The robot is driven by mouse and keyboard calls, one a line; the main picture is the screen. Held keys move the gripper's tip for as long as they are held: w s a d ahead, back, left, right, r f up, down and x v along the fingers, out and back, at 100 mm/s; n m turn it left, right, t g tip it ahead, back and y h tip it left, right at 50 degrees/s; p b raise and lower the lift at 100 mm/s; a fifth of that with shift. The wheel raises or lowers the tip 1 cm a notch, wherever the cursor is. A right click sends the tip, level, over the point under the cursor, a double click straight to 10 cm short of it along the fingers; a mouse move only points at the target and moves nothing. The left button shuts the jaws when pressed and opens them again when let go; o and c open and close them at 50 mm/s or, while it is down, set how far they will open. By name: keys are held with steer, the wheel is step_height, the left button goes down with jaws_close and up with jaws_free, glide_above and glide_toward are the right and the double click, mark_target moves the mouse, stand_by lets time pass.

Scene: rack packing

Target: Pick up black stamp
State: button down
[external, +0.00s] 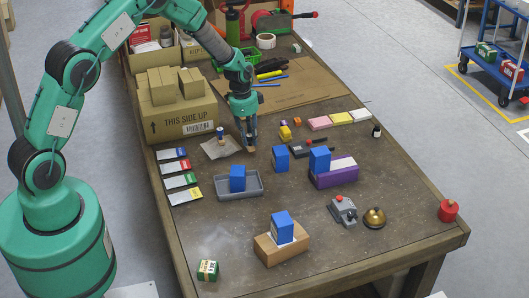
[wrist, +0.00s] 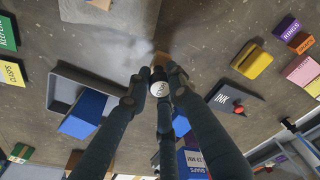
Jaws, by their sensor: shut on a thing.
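My gripper (external: 249,146) points down over the middle of the workbench, to the right of the sheet of paper. In the wrist view my gripper (wrist: 160,78) is closed around a small dark thing with a round, pale, marked top, which I take to be the black stamp (wrist: 159,89). In the external view the fingers mostly hide it. A small brownish part shows at the fingertips. I cannot tell whether it touches the table.
A grey tray (external: 256,192) with a blue box stands in front of my gripper. The ink pad (external: 301,151) and blue box (external: 280,158) are to the right. The paper (external: 211,149) and cardboard carton (external: 184,121) lie left.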

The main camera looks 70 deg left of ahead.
steer(key=s+d, duration=0.3)
steer(key=s, duration=0.5)
steer(key=shift+d+r, duration=0.3)
steer(key=shift+r, duration=0.1)
steer(key=shift+w, duration=0.1)
